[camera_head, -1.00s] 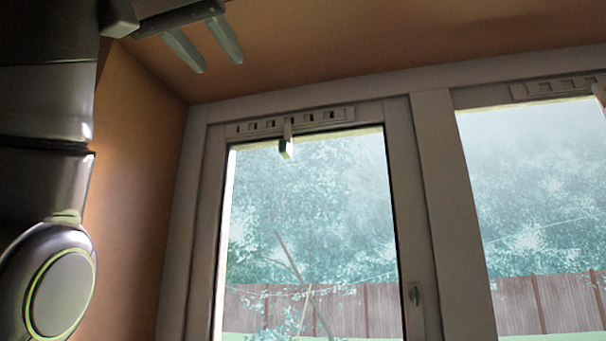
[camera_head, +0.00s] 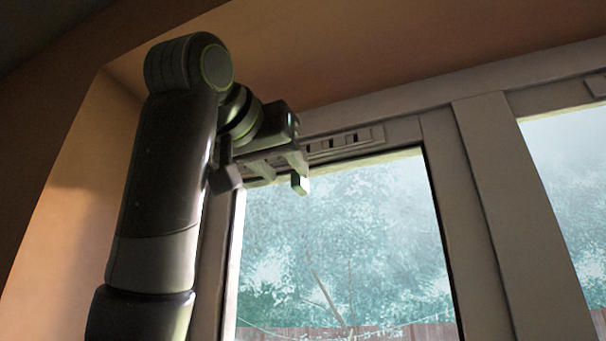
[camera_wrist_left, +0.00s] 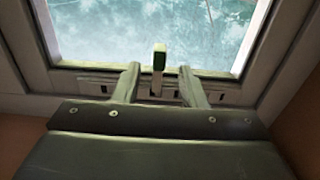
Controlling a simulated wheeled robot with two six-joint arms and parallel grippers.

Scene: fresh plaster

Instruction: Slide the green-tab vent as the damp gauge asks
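The vent (camera_head: 345,142) is a pale slotted strip along the top of the left window frame. Its tab (camera_head: 301,184) hangs down with a dull green side, and in the left wrist view the tab (camera_wrist_left: 158,58) stands up from the strip (camera_wrist_left: 225,97). My left gripper (camera_head: 263,170) is up at the vent. In the left wrist view its fingers (camera_wrist_left: 160,72) are spread, one on each side of the tab, with a visible gap on both sides. The gripper hides the strip's left part in the head view. I see no damp gauge. My right gripper is out of view.
A second vent (camera_head: 598,85) shows in part over the right-hand window. The wall and reveal (camera_head: 75,215) lie close to the left of my left arm. The ceiling side of the recess (camera_head: 330,55) is just above the gripper. Space below, before the glass, is clear.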

